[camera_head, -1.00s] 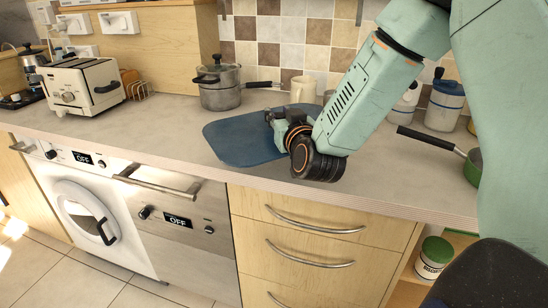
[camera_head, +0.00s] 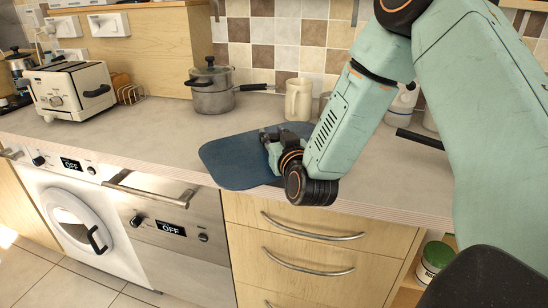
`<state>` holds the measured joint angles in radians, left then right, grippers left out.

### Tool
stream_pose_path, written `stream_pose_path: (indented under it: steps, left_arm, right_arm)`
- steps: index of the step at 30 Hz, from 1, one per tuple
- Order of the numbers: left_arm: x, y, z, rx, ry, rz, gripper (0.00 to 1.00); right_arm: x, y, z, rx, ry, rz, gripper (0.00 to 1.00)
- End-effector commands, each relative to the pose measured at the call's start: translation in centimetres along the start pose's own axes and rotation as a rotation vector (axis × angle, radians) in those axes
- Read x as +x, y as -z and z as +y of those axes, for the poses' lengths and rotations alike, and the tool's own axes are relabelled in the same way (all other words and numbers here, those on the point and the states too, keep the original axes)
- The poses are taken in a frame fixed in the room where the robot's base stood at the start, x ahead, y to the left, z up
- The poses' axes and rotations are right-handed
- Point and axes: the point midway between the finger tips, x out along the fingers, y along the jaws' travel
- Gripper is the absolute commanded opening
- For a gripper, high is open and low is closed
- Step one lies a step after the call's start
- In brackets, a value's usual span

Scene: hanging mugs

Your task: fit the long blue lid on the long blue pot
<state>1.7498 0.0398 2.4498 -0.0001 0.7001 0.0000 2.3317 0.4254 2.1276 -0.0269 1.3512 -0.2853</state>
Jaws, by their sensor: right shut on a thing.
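A flat, dark blue piece with rounded corners, which I take for the long blue lid (camera_head: 230,163), is over the middle of the counter, its near edge at the counter's front edge. I cannot tell whether it touches the counter. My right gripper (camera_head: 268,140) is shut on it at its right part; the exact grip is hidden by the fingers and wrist. No long blue pot can be made out. My left gripper is not in view.
A grey lidded pot (camera_head: 212,88) and a cream mug (camera_head: 298,100) stand behind the lid near the tiled wall. A toaster (camera_head: 72,90) stands at the left. A black pan handle (camera_head: 415,138) shows beside my right arm. The counter left of the lid is clear.

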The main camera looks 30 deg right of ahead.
Motion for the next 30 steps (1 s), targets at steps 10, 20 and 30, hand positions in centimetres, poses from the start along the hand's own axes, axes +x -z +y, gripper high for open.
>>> stream_pose_path:
  steps: [10, 20, 30]
  left_arm:
    - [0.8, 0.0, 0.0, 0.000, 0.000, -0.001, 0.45]
    - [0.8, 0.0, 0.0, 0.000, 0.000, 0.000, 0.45]
    - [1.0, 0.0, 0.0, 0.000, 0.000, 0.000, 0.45]
  right_arm:
    - [0.5, -4.3, 0.0, -0.002, 0.000, 0.004, 0.00]
    - [0.5, -4.5, 0.0, 0.001, 0.000, 0.005, 0.00]
    - [0.5, -5.0, 0.0, 0.001, -0.001, 0.002, 0.46]
